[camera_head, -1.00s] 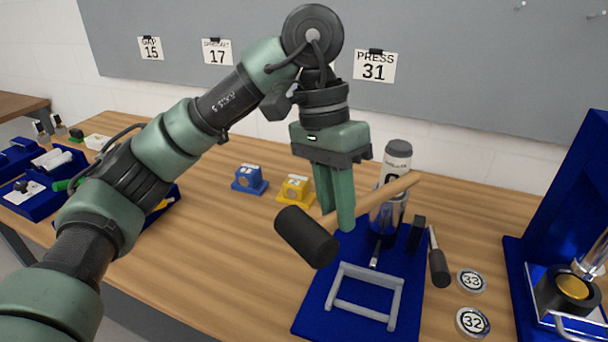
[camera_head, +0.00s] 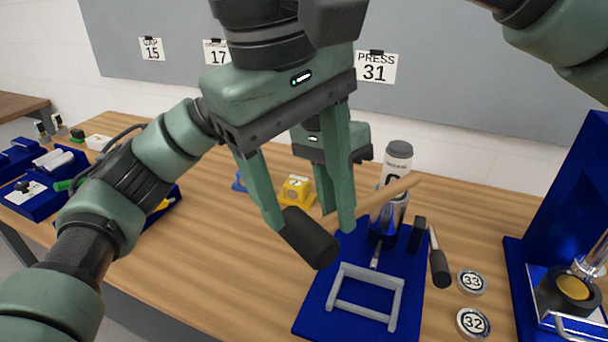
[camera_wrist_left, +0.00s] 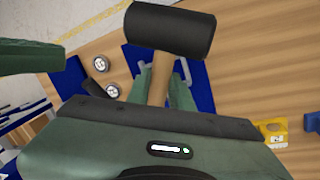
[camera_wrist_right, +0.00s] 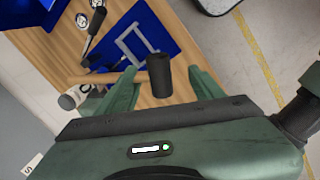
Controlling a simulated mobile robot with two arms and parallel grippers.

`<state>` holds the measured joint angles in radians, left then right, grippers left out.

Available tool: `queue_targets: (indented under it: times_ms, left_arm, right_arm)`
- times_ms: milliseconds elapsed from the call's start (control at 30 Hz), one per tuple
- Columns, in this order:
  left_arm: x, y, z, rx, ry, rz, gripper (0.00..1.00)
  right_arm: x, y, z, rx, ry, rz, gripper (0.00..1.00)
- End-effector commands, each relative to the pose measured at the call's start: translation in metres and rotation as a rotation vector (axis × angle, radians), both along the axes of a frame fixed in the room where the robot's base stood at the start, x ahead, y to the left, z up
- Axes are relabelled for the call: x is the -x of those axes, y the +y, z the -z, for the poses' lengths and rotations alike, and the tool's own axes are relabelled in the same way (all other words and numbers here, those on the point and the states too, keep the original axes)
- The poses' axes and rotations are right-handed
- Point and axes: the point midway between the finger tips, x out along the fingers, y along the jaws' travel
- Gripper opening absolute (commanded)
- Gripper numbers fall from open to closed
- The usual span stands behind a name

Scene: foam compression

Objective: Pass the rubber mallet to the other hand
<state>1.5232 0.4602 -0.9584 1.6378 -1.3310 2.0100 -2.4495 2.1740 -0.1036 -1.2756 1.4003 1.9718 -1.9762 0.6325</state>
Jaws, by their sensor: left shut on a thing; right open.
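The rubber mallet has a black cylindrical head (camera_head: 309,238) and a pale wooden handle (camera_head: 398,190) that points up and right. My left gripper (camera_head: 338,218) is shut on the handle close to the head, holding the mallet above the blue mat. In the left wrist view the black head (camera_wrist_left: 170,30) lies beyond my left fingers. My right gripper (camera_head: 308,212) is open above and in front of the mallet, partly covering my left gripper. In the right wrist view the head (camera_wrist_right: 160,75) appears between the spread fingers; I cannot tell whether they touch it.
The blue mat (camera_head: 315,320) carries a grey frame (camera_head: 365,315) and stands below the mallet. A bottle (camera_head: 398,155) is behind the handle. A yellow block (camera_head: 296,188), two round weights (camera_head: 472,281) and a blue press stand (camera_head: 570,190) are nearby. Bare wood is at left front.

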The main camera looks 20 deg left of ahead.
Motion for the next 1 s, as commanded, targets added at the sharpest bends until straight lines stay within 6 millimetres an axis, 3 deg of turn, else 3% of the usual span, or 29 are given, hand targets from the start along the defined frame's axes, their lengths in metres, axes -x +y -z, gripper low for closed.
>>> queue_targets:
  times_ms: [167, 600, 800, 1000]
  left_arm:
    - [0.0, 0.0, -0.001, 0.002, 0.0, 0.001, 0.0]
    - [0.0, 0.0, -0.001, 0.002, 0.0, 0.001, 0.0]
    - [0.0, 0.0, -0.001, 0.002, -0.001, 0.0, 0.0]
    - [0.0, 0.0, -0.001, 0.001, -0.002, -0.001, 0.0]
  right_arm:
    - [-0.004, -0.003, 0.019, 0.013, -0.004, 0.003, 0.68]
    - [-0.018, -0.012, 0.096, 0.008, -0.002, 0.002, 0.68]
    - [-0.021, -0.014, 0.114, 0.008, -0.002, 0.002, 0.68]
    - [-0.021, -0.014, 0.117, 0.006, -0.002, 0.002, 0.68]
